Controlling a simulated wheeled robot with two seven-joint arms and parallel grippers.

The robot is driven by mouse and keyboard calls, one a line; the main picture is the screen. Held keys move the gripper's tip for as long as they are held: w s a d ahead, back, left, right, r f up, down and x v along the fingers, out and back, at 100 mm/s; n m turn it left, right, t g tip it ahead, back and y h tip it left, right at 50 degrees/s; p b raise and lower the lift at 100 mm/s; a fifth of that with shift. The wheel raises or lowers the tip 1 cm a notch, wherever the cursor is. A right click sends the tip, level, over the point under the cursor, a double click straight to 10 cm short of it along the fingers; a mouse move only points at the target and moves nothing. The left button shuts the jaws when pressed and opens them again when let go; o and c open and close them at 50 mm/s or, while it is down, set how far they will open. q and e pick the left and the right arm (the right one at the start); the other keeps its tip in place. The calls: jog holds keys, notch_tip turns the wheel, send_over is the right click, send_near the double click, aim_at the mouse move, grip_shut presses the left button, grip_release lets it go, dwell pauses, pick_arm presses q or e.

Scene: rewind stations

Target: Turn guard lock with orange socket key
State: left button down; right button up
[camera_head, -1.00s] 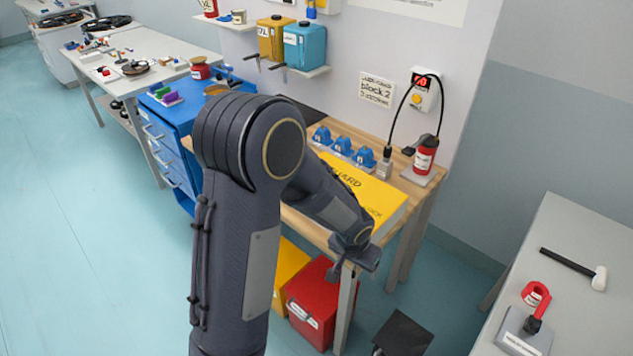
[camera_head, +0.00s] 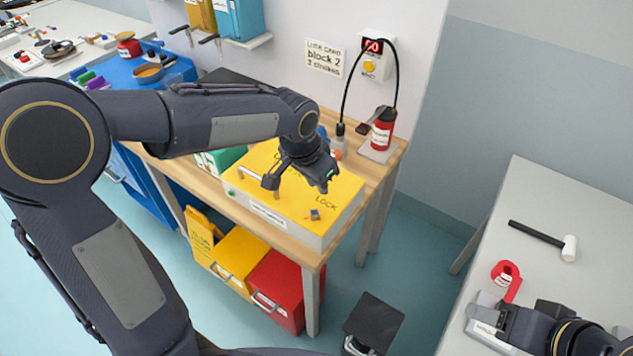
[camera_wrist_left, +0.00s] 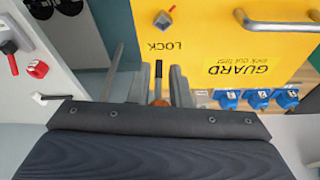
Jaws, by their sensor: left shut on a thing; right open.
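The yellow guard (camera_head: 290,208) is a flat box lid on the wooden bench, with a grey square lock stud (camera_head: 314,214) beside the word LOCK. My left gripper (camera_head: 298,183) is above the guard, behind the stud. In the left wrist view, the orange socket key (camera_wrist_left: 158,75) shows as a dark shaft with an orange part between the finger pads, which are shut on it. The lock stud (camera_wrist_left: 163,20) is ahead of the key and apart from it in that picture. My right gripper (camera_head: 512,322) is open at the lower right; its fingertips are hard to make out.
A red extinguisher-like bottle (camera_head: 382,130) and a black cable stand at the bench's back right. Blue clips (camera_wrist_left: 258,99) line the guard's far side.

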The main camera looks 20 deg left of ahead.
pick_arm(q)
notch_tip(320, 180, down, 3)
jog(key=n+b, duration=0.2)
jog(key=n, duration=0.1)
jog(key=n+y+b, duration=0.1)
jog(key=n+b, duration=0.1)
jog(key=n, duration=0.1)
jog(key=shift+w+a+y, duration=0.1)
jog(key=shift+a+y, duration=0.05)
jog(key=shift+y, duration=0.15)
dwell(0.3)
jog(key=shift+s+r+b, duration=0.1)
jog(key=shift+s+b, duration=0.5)
jog(key=shift+s, duration=1)
jog(key=shift+f+b, duration=0.6)
